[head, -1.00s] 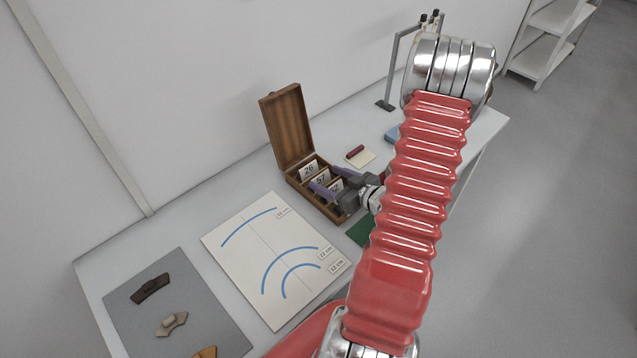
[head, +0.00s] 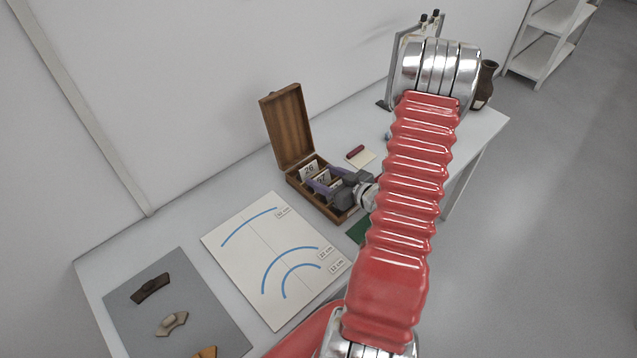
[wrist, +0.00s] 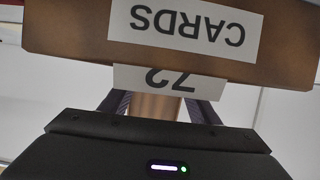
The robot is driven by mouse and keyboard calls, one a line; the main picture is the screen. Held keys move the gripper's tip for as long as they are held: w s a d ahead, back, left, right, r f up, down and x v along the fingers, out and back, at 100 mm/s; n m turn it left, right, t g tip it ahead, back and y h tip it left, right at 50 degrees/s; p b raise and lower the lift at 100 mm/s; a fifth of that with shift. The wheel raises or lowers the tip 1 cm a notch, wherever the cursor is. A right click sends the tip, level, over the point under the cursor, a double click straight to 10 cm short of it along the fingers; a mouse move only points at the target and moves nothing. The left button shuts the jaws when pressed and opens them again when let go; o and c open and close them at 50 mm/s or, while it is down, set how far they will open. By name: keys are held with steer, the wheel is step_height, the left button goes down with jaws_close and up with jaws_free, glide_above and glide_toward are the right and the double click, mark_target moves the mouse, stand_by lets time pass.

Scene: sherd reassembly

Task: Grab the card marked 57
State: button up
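The card marked 57 (head: 322,179) stands in the open wooden box in the head view, behind my gripper and partly hidden by its fingers. The card marked 26 (head: 309,169) stands just behind it. A third card (wrist: 170,80) is nearest the wrist camera; its upside-down number is partly cut off and looks like 72. My gripper (head: 327,186) is over the box at the cards. Its two dark fingers (wrist: 158,106) are apart in the wrist view, one on each side. Their tips are hidden, and whether they touch the 57 card cannot be told.
The wooden box (head: 288,130) has its lid raised at the back; its front wall, labelled CARDS, shows in the wrist view (wrist: 60,30). A white chart board (head: 235,255) lies left. A grey mat with sherds (head: 215,315) is further left. A dark vase (head: 486,80) stands right.

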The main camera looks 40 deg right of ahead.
steer(key=c, duration=0.4)
steer(key=shift+o, duration=0.2)
steer(key=shift+r, duration=0.15)
step_height(320, 180, up, 10)
stand_by(0.5)
stand_by(0.5)
